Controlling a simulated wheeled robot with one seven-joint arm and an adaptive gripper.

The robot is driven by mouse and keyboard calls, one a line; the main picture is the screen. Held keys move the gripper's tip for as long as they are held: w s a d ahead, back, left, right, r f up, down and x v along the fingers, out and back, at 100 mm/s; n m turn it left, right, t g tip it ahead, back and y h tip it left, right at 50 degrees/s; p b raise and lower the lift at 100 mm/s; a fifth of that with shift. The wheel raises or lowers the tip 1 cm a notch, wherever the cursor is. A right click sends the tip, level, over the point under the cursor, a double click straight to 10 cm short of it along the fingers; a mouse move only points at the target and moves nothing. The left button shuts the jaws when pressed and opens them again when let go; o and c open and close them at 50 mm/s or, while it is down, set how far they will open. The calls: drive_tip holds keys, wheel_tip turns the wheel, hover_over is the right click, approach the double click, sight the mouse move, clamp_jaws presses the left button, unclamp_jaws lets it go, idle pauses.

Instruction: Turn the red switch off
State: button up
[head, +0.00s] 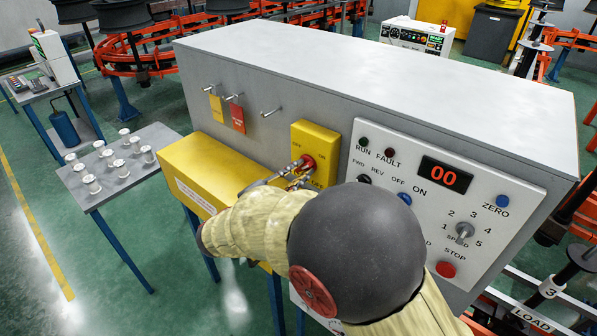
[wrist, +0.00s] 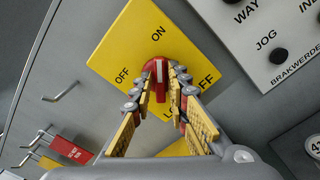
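The red switch (wrist: 160,76) is a rotary handle on a yellow plate (wrist: 133,43) on the grey cabinet front. In the wrist view its long axis runs up and down, in line with the ON label at the top. OFF labels are at the left and right, and the lower lettering is partly hidden. In the head view the switch (head: 307,162) shows just beyond my fingertips. My gripper (wrist: 162,74) has one finger on each side of the handle and appears shut on it. My arm hides the lower part of the plate in the head view.
A white control panel (head: 510,190) with knobs and a red 00 display is right of the switch. Hooks with a yellow tag (head: 216,108) and a red tag (head: 236,118) are left. A yellow ledge (head: 190,165) juts out below. A small table (head: 125,183) holds several white spools.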

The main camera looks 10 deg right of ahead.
clamp_jaws()
drive_tip(key=shift+r+n+p, duration=0.1)
drive_tip(key=shift+n+p, duration=0.2)
drive_tip(key=shift+p, duration=0.35)
drive_tip(key=n+p, duration=0.2)
drive_tip(key=p, duration=0.1)
drive_tip(key=shift+r, duration=0.2)
drive_tip(key=n+p, duration=0.3)
drive_tip(key=p, duration=0.2)
drive_tip(key=n+p, duration=0.3)
drive_tip(key=p, duration=0.1)
drive_tip(key=shift+w+a+r+p, duration=0.1)
drive_tip(key=shift+w+a+p, duration=0.05)
drive_tip(key=shift+p, duration=0.25)
drive_tip(key=n+p, duration=0.4)
drive_tip(key=p, duration=0.1)
drive_tip(key=shift+w+n+p, duration=0.1)
drive_tip(key=shift+n+p, duration=0.2)
drive_tip(key=n+p, duration=0.4)
drive_tip(key=shift+a+f+n, duration=0.15)
drive_tip(key=shift+f+n, duration=0.2)
drive_tip(key=shift+n, duration=0.05)
drive_tip(key=shift+o, duration=2.1)
unclamp_jaws()
